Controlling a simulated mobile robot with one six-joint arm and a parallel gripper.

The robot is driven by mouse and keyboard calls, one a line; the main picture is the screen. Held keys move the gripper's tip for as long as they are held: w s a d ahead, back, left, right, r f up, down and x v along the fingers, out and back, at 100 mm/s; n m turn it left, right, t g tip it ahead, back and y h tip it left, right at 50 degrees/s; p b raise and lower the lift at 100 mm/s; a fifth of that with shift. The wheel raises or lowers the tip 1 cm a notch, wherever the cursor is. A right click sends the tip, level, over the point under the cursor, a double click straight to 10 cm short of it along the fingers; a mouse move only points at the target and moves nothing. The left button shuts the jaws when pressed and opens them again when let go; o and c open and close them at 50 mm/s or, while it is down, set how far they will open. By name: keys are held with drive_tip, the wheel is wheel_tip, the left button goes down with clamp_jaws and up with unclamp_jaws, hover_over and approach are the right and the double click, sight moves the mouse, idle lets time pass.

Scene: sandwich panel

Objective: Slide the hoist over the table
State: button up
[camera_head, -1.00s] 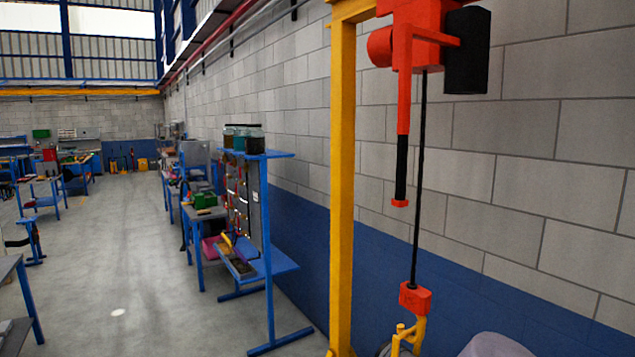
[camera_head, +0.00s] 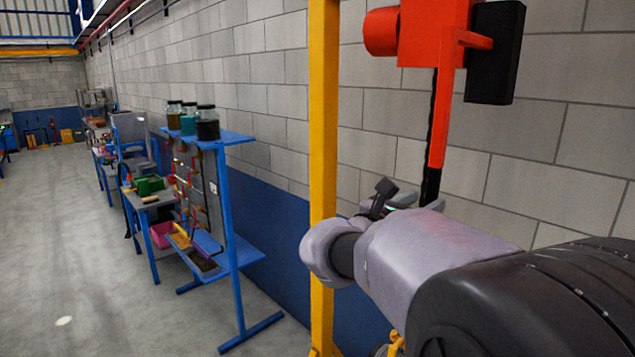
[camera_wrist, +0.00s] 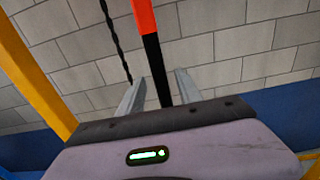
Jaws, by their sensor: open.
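The hoist (camera_head: 435,32), an orange body with a black box on its right, hangs at the top of the head view beside a yellow post. An orange bar (camera_head: 443,115) with a black grip (camera_head: 431,188) hangs down from it, next to a dark chain. My gripper (camera_head: 415,198) is at the grip's height. In the wrist view my gripper (camera_wrist: 159,92) is open, and the black grip (camera_wrist: 156,70) shows between its two fingers. The chain (camera_wrist: 115,40) is left of the grip, near the left finger. I cannot tell which table is meant.
The yellow post (camera_head: 322,120) stands just left of my gripper. A blue rack (camera_head: 228,220) with jars (camera_head: 207,123) stands farther left, with workbenches behind it. A block wall (camera_head: 560,170) runs along the right. The grey floor at left is clear.

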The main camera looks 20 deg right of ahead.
sight(438, 194)
drive_tip(key=p+x, duration=0.1)
drive_tip(key=x, duration=0.5)
drive_tip(key=shift+d+r, duration=0.1)
drive_tip(key=shift+d, duration=0.15)
drive_tip(key=shift+w+d, duration=0.25)
drive_tip(key=shift+w, duration=0.1)
drive_tip(key=shift+s, duration=0.15)
drive_tip(key=shift+c, duration=1.3)
clamp_jaws()
